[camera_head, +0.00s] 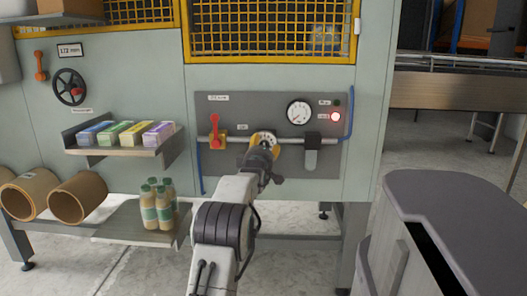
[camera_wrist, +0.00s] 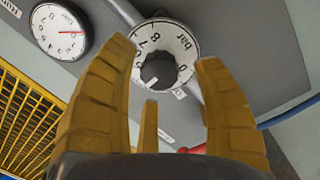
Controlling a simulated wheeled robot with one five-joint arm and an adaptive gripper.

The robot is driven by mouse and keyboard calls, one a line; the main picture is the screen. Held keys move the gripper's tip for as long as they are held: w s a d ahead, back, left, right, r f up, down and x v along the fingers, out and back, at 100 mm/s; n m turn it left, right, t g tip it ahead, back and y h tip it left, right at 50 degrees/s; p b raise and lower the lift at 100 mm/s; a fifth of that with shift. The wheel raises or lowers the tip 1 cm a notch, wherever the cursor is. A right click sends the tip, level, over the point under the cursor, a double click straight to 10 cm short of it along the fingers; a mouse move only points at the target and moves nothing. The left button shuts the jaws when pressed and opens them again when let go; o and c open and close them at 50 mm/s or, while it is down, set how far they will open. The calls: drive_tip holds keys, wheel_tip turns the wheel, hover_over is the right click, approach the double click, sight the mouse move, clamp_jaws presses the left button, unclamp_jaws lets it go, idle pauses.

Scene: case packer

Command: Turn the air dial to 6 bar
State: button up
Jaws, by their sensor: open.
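The air dial is a round white scale plate with black numbers and "bar" around a dark grey knob. In the wrist view the dial (camera_wrist: 179,42) is at the upper middle, turned sideways in the picture. Its knob (camera_wrist: 158,70) shows between the fingers; I cannot tell its exact setting. My gripper (camera_wrist: 168,58) is open, with yellow fingers on either side of the dial and nothing visibly held. In the head view the dial (camera_head: 264,136) is partly hidden behind my gripper (camera_head: 262,150). Contact with the knob cannot be told.
A pressure gauge (camera_head: 298,112) with a red needle (camera_wrist: 70,32) is right of the dial. A lit red lamp (camera_head: 335,117) is at upper right. A grey filter bowl (camera_head: 311,156) hangs close by on the right.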

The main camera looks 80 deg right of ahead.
drive_tip(key=shift+d+b, duration=0.3)
drive_tip(key=shift+d, duration=0.3)
drive_tip(key=shift+d, duration=0.1)
drive_tip(key=shift+r, duration=0.1)
drive_tip(key=c, duration=1.2)
